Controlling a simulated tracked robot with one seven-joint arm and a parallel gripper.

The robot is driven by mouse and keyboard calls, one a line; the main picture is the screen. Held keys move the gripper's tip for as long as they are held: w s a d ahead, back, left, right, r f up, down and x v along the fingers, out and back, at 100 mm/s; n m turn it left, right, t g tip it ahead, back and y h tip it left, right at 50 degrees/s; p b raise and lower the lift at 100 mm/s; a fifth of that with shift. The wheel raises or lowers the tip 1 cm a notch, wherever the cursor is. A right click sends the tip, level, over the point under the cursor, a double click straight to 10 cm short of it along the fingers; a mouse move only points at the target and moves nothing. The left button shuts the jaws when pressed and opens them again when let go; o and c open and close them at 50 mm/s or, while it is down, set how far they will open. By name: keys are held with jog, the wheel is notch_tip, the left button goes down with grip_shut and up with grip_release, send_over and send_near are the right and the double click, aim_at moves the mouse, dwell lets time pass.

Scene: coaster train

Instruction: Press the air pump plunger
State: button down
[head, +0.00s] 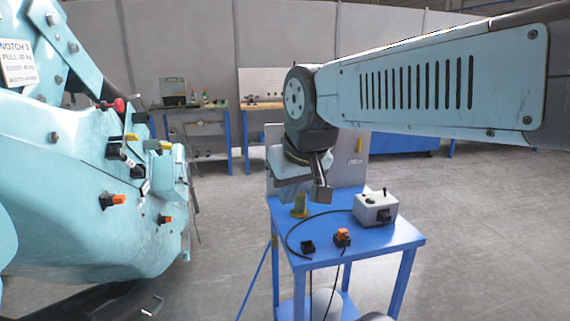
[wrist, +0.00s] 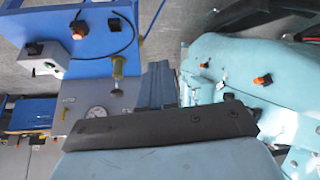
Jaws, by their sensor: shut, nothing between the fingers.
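The air pump appears to be the small yellow post (head: 300,206) on the blue table (head: 345,232); its upper part is hidden behind my arm's end in the head view. In the wrist view the yellow post (wrist: 118,66) shows with a thin rod and a dark round knob (wrist: 115,91), likely the plunger. My gripper (head: 322,190) points down above the table, just right of the post in the head view. It is shut and empty.
A grey control box (head: 375,208), an orange-topped switch (head: 342,237) and a black cable lie on the table. A grey panel with a gauge (wrist: 95,113) stands at its back. The large turquoise train body (head: 80,190) stands left, with open floor between.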

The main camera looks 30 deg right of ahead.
jog(key=w+d+r+m+g, duration=0.1)
jog(key=w+d+r, duration=0.2)
jog(key=w+d, duration=0.35)
jog(key=w+d+r+m, duration=0.1)
jog(key=w+d+r, duration=0.2)
jog(key=w, duration=0.7)
jog(key=w+d+f+m+g, duration=0.1)
jog(key=w+d+f, duration=0.1)
jog(key=w+d, duration=0.9)
jog(key=shift+w+d+g+h, duration=0.3)
jog(key=shift+w+h, duration=0.1)
jog(key=shift+w, duration=0.8)
jog(key=shift+f, duration=0.1)
jog(key=shift+f, duration=0.1)
jog(key=x, duration=1.2)
jog(key=shift+s+f, duration=0.15)
jog(key=shift+s, duration=0.1)
jog(key=shift+f, duration=0.75)
